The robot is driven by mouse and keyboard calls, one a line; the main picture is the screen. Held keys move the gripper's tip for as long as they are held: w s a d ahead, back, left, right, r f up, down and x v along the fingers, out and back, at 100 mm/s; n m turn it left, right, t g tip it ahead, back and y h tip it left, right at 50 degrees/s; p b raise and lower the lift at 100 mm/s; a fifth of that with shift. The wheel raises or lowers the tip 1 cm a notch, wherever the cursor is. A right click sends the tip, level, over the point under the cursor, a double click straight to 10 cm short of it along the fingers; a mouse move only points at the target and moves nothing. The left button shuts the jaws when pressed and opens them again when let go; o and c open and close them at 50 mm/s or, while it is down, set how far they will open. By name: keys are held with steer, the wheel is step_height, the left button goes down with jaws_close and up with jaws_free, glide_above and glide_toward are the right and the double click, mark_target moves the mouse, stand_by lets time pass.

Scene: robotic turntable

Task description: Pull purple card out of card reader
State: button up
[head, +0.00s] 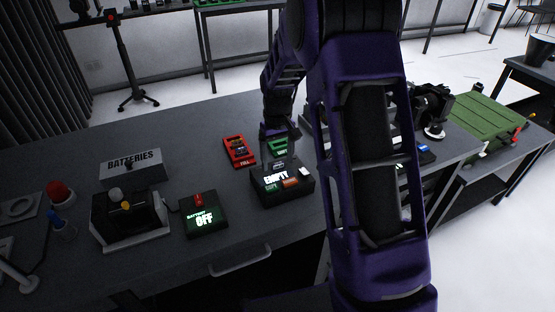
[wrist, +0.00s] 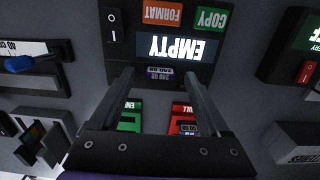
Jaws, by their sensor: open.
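The black card reader (head: 283,190) stands on the table with its screen lit "EMPTY"; it also shows upside down at the top of the wrist view (wrist: 240,62). The purple card (wrist: 160,74), with a "240 GB" label, sits at the reader's edge below the screen in the wrist view. My gripper (wrist: 160,78) is open, with one finger on each side of the card and gaps between. In the head view my gripper (head: 281,150) is at the back of the reader, and the card is too small to make out clearly.
A red "FULL" holder (head: 239,150) and a green holder (head: 278,147) lie behind the reader. A battery box reading "OFF" (head: 203,216) stands left of it, with a "BATTERIES" box (head: 134,166) farther left. More devices are to the right, partly behind my arm.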

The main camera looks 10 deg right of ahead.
steer(key=shift+f, duration=0.2)
steer(key=shift+c, duration=0.2)
jaws_close()
steer(key=shift+r, duration=0.15)
steer(key=shift+r+p, duration=0.7)
steer(key=shift+r, duration=1.65)
